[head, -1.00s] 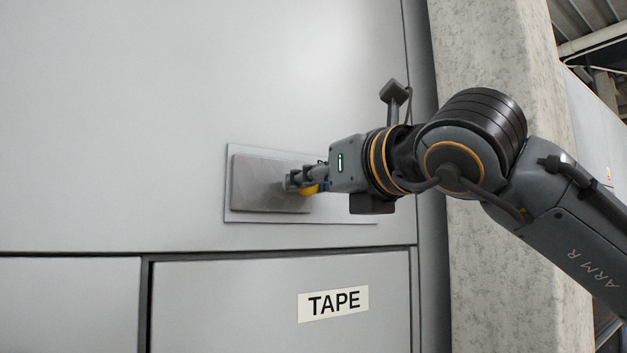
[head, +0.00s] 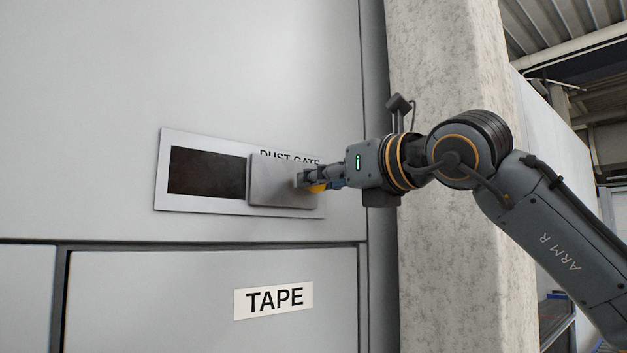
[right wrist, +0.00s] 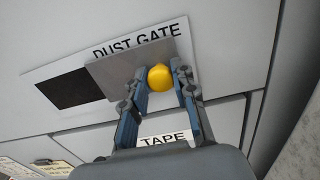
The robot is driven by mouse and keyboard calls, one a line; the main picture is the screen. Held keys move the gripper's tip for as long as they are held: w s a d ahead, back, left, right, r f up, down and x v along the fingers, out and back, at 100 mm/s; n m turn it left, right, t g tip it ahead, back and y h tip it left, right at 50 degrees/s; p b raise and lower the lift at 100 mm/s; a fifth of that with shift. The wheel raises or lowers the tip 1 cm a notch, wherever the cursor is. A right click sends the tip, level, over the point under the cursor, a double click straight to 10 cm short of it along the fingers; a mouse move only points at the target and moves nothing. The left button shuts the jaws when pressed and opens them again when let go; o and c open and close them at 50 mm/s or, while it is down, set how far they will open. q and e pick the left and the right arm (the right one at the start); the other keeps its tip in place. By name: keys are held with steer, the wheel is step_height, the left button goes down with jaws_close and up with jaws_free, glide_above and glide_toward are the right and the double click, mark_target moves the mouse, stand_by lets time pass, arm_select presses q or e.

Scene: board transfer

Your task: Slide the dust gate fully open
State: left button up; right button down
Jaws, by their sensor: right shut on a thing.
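The dust gate is a grey metal plate (head: 272,182) on a pale frame (head: 205,204) in the cabinet front. The plate covers the right part of the frame, and a dark opening (head: 207,172) shows to its left. My right gripper (head: 312,184) is shut on the plate's yellow knob (head: 318,188). In the right wrist view the round knob (right wrist: 160,77) sits between the fingertips (right wrist: 163,76), in front of the plate (right wrist: 125,72). The "DUST GATE" lettering above is partly hidden by the plate in the head view. My left gripper is out of view.
A cabinet door labelled TAPE (head: 273,300) lies below the gate. A concrete pillar (head: 440,270) stands close to the right of the cabinet, behind my right arm. The cabinet face above the gate is bare.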

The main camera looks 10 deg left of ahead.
steer(key=shift+w+d+r, duration=0.1)
steer(key=shift+d, duration=0.05)
steer(key=c, duration=1.1)
jaws_free()
steer(key=shift+o, duration=0.2)
steer(key=shift+w+d, duration=0.15)
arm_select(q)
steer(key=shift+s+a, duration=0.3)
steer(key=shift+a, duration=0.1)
arm_select(e)
steer(key=v, duration=1.2)
